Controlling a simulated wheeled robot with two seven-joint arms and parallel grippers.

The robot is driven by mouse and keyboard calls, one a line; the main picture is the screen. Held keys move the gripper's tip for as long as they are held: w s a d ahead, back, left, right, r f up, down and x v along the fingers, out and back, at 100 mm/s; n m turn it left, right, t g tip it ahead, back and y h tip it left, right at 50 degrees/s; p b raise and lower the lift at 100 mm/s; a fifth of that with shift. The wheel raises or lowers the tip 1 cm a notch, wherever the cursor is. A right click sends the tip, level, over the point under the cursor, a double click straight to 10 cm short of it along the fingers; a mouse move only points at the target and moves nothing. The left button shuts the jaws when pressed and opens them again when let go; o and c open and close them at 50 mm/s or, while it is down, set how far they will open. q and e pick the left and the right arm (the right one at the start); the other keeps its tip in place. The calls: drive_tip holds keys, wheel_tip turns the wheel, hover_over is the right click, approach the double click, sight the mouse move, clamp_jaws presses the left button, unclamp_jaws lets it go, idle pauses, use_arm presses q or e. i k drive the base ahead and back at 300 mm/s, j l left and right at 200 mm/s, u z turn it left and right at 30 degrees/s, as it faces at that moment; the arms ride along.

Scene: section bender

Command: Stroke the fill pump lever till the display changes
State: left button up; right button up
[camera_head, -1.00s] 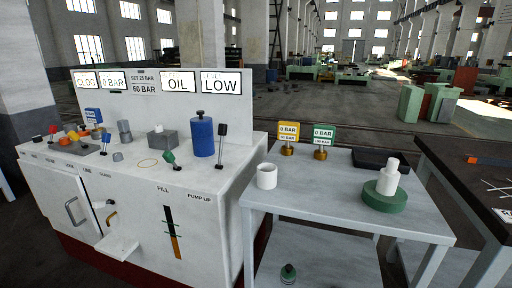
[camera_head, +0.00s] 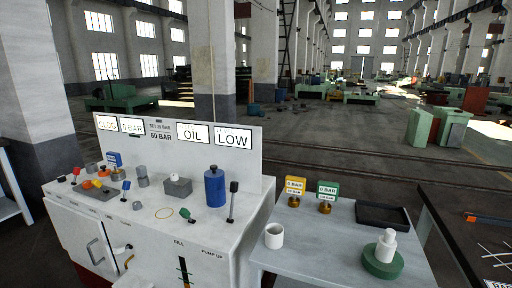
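The white bench (camera_head: 120,222) carries a display board with lit panels reading CLOG, 0 BAR, OIL (camera_head: 193,133) and LOW (camera_head: 232,137). A short lever with a green knob (camera_head: 185,213) leans left on the bench top, behind the FILL label (camera_head: 179,243). A taller black-knobbed lever (camera_head: 233,188) stands nearly upright behind the PUMP UP label (camera_head: 214,252). A blue cylinder (camera_head: 214,188) stands between and behind them. A dark vertical gauge strip (camera_head: 184,270) shows on the front below FILL, cut by the picture edge. Neither of my grippers is in view.
A darker table (camera_head: 450,225) stands at far right.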

sight(235, 185)
drive_tip(key=i+j+z, duration=0.25)
drive_tip(key=j+z, duration=0.15)
drive_tip(key=i+j+z, duration=0.1)
drive_tip(key=j+z, duration=0.35)
drive_tip(key=j, duration=0.2)
drive_tip(key=i+j+z, duration=0.1)
drive_tip(key=j+z, duration=0.3)
drive_tip(key=j, duration=0.15)
drive_tip(key=j+z, duration=0.45)
drive_tip(key=j, duration=0.15)
